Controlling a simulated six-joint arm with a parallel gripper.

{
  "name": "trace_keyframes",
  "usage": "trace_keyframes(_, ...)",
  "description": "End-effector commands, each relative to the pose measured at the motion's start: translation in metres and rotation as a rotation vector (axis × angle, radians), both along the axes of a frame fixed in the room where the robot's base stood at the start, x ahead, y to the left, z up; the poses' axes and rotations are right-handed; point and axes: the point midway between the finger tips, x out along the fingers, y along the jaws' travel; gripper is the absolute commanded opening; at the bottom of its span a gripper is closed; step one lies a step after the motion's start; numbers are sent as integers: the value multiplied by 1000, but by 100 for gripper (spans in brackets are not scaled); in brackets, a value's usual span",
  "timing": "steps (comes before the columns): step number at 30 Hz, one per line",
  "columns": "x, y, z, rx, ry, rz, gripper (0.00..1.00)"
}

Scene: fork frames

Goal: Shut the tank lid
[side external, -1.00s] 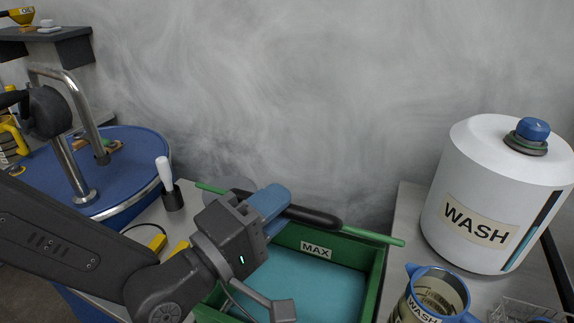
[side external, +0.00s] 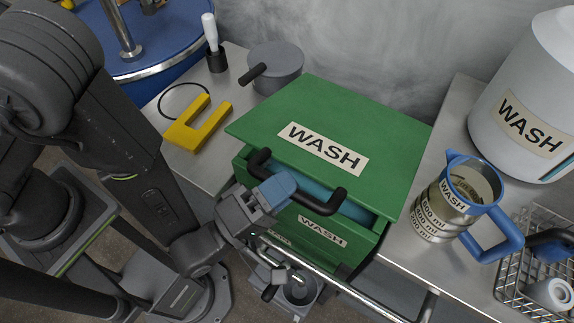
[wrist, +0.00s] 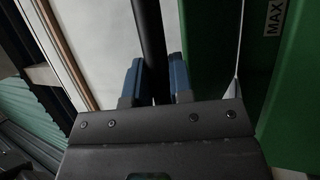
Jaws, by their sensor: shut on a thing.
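The green tank lid (side external: 352,112) with a WASH label lies over most of the green tank (side external: 345,252) in the side view. It is partly open: a gap along the front shows the teal inside (side external: 352,211). A black bar handle (side external: 325,204) runs along the lid's front edge. My gripper (side external: 277,190) has its blue fingers shut on this handle, left of its middle. In the wrist view my gripper (wrist: 157,78) has a blue finger on each side of the dark handle bar (wrist: 153,35). The tank's green wall with a MAX label (wrist: 285,60) shows at right.
A jug with a blue handle (side external: 455,200), a wire basket (side external: 520,275) and a white WASH container (side external: 525,110) stand right of the tank. A yellow U-shaped piece (side external: 195,125) and a grey lidded pot (side external: 275,68) are at left. A metal rail (side external: 340,285) runs in front.

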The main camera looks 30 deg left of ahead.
Motion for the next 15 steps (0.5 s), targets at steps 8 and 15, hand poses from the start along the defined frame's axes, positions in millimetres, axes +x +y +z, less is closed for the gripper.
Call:
trace_keyframes(8,0,1,-6,0,4,4,0)
trace_keyframes(15,0,0,-5,0,4,5,24)
